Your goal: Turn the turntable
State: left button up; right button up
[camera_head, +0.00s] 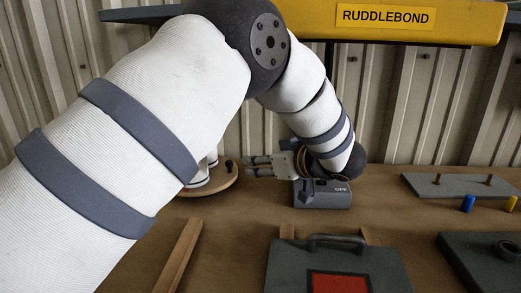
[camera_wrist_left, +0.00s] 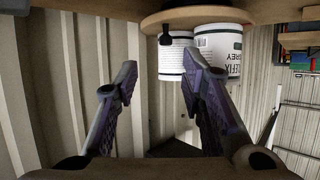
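The turntable (camera_head: 222,184) is a round wooden disc on the bench, partly hidden behind my left arm. A dark upright knob (camera_head: 229,163) stands near its rim. White tins (camera_wrist_left: 218,50) with printed labels stand on it. The left wrist view shows the turntable (camera_wrist_left: 200,17) upside down at the top, with the knob (camera_wrist_left: 165,36) near the tins. My left gripper (camera_head: 252,167) is just right of the turntable, its fingers pointing left towards the knob. The fingers (camera_wrist_left: 160,70) are apart with nothing between them, and do not touch the knob. My right gripper is not in view.
A grey box marked OFF (camera_head: 322,197) sits under my left wrist. A dark case with a handle and red panel (camera_head: 290,270) is in front. A grey board with pegs (camera_head: 460,187), blue and yellow plugs, and a dark panel (camera_head: 485,262) lie right. A wooden strip (camera_head: 180,255) lies left.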

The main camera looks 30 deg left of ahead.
aim_at(231, 163)
pick_arm(q)
jog(key=x, duration=0.3)
jog(key=b+x, duration=0.1)
jog(key=x, duration=0.3)
jog(key=s+b+x, duration=0.1)
jog(key=x, duration=0.3)
jog(key=shift+a, duration=0.4)
jog(key=shift+w+a+r, duration=0.15)
jog(key=shift+r, duration=0.05)
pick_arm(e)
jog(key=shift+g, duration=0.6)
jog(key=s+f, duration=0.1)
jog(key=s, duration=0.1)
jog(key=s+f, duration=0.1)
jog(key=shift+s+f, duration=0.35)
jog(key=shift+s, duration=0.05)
pick_arm(q)
grip_shut()
